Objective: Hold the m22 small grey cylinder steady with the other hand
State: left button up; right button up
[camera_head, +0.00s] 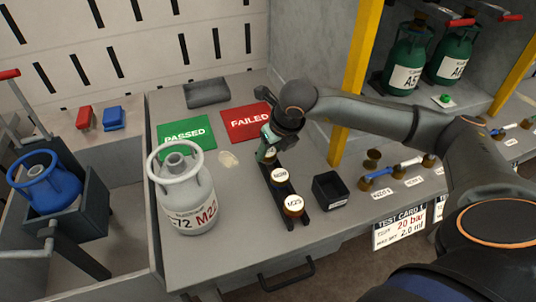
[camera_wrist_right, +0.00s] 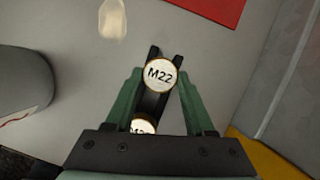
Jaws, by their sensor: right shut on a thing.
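The small grey cylinder (camera_head: 183,195) stands upright on the bench at centre left in the head view. It has a collar handle on top and a label with a red M22. No gripper touches it. My right gripper (camera_head: 267,152) is at the far end of a black rack (camera_head: 304,220). In the right wrist view, its green fingers (camera_wrist_right: 160,76) are shut on the round piece marked M22 (camera_wrist_right: 158,74), which sits at the rack's end. In the head view that piece is mostly hidden by the gripper. My left gripper is not in view.
Green PASSED (camera_head: 187,137) and red FAILED (camera_head: 247,123) mats lie behind the cylinder. A yellow post (camera_head: 355,80) rises at the right. A blue cylinder (camera_head: 45,183) sits in a grey bin at left.

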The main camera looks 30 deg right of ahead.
grip_shut()
